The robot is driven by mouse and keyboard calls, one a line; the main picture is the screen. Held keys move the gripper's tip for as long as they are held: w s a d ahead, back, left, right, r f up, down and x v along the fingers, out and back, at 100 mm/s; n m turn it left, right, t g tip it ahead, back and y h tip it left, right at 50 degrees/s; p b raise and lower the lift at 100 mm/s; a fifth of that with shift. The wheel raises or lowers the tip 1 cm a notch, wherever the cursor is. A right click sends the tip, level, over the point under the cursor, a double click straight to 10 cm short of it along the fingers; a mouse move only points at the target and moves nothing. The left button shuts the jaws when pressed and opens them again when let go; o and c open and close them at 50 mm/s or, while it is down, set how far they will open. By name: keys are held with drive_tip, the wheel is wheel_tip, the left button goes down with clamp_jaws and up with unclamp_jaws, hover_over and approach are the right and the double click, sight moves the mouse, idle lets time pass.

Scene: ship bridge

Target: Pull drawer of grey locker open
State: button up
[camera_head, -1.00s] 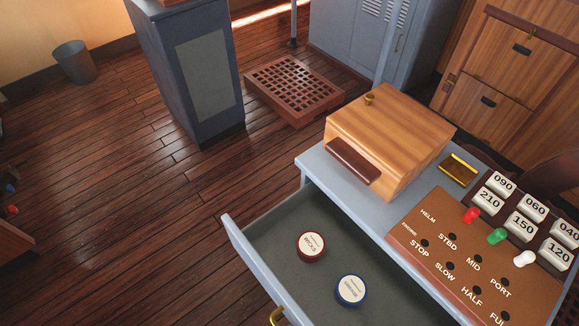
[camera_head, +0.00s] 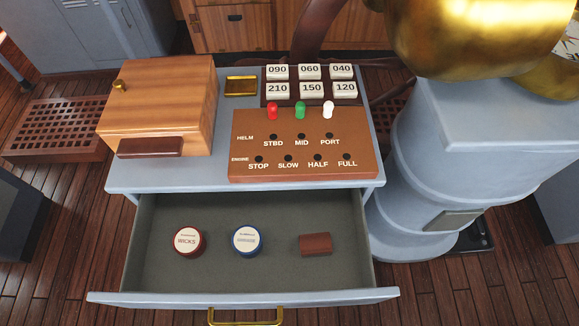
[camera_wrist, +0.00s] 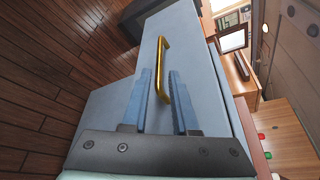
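The grey locker (camera_head: 120,188) has its drawer (camera_head: 345,299) pulled out, and the drawer's inside shows in the head view. A brass handle (camera_head: 245,317) sits on the drawer front at the bottom edge of that view. In the wrist view the brass handle (camera_wrist: 161,65) stands on a blue-grey front. My gripper (camera_wrist: 157,77) shows there with its two blue fingers apart. The near end of the handle appears between the fingertips; I cannot tell if they touch it. My gripper is out of the head view.
In the drawer lie a red tin (camera_head: 188,241), a blue tin (camera_head: 247,240) and a red-brown block (camera_head: 315,244). On the locker top are a wooden box (camera_head: 160,105) and a control panel (camera_head: 303,155). A grey pedestal (camera_head: 425,200) stands close on the right.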

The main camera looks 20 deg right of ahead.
drive_tip(key=shift+v, duration=1.35)
